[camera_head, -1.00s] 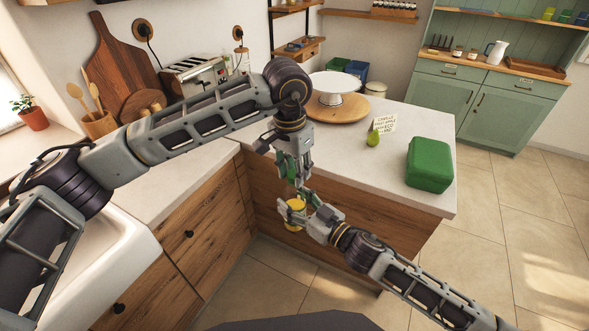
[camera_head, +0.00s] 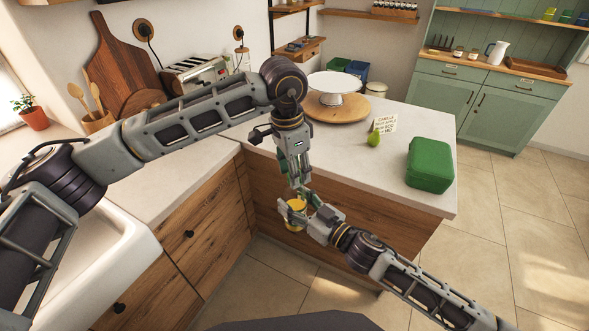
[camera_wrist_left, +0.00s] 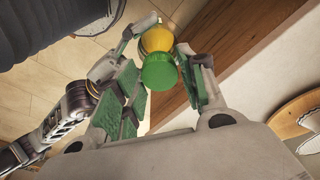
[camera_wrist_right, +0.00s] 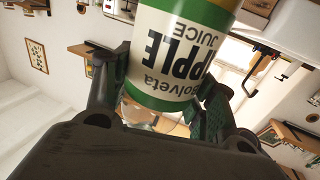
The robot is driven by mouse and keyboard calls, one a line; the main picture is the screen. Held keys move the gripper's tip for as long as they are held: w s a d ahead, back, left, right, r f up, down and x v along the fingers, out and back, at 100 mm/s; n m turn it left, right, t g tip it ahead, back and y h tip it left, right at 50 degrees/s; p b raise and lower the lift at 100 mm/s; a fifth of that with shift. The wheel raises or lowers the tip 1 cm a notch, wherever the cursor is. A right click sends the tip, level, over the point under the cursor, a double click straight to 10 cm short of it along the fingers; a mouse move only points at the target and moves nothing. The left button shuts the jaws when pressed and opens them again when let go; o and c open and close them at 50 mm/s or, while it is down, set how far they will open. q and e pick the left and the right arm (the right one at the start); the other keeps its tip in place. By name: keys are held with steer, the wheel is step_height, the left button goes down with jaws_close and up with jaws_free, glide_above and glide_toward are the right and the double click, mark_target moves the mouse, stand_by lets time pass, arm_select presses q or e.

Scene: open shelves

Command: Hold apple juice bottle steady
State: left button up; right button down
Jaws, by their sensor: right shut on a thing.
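The apple juice bottle (camera_head: 295,214) is yellow with a green cap and is held beyond the counter's front edge. In the right wrist view its white label (camera_wrist_right: 172,57) reads "APPLE JUICE". My right gripper (camera_head: 308,219) is shut on the bottle's body, one finger on each side. My left gripper (camera_head: 301,190) is just above it, pointing down. In the left wrist view the green cap (camera_wrist_left: 158,72) lies between the open left fingers (camera_wrist_left: 160,85). Whether either finger touches the cap is hard to tell.
The counter (camera_head: 400,181) has wooden fronts close behind the bottle. A green box (camera_head: 430,165), a pear (camera_head: 374,138), a small sign (camera_head: 384,123) and a white cake stand (camera_head: 334,86) are on it. The tiled floor (camera_head: 520,220) at right is clear.

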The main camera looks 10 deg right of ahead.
arm_select(q)
steer(key=shift+o, duration=0.9)
steer(key=shift+r, duration=2.25)
steer(key=shift+c, duration=0.4)
